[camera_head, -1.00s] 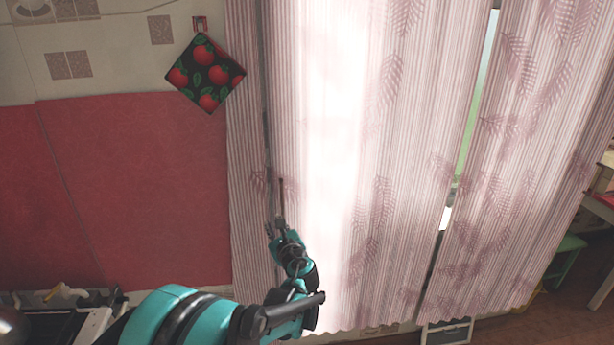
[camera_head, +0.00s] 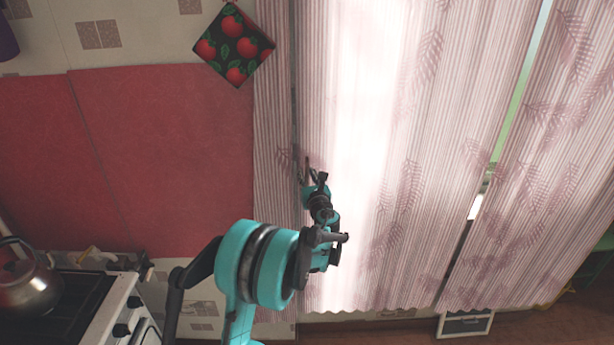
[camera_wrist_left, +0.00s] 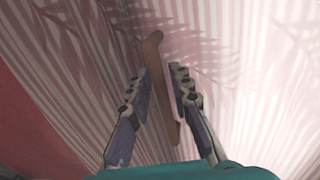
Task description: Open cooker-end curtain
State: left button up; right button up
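The cooker-end curtain (camera_head: 345,120) is pale pink with stripes and dark pink leaf prints, and it hangs closed over a bright window. A narrow strip of similar cloth (camera_head: 272,110) hangs at its left, with a thin dark gap between. My left gripper (camera_head: 313,176) is in front of the curtain near this gap. In the left wrist view a brown rod-like handle (camera_wrist_left: 156,62) stands against the cloth. My left gripper's fingers (camera_wrist_left: 162,76) are apart, one each side of the rod. I cannot tell whether they touch it. My right gripper is not in view.
A second curtain panel (camera_head: 560,150) hangs at the right, past a narrow slit of light. A cooker (camera_head: 105,318) with a kettle (camera_head: 28,287) stands at lower left. A tomato-print potholder (camera_head: 235,46) hangs on the wall above a red panel (camera_head: 165,150).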

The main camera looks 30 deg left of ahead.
pick_arm(q)
grip_shut()
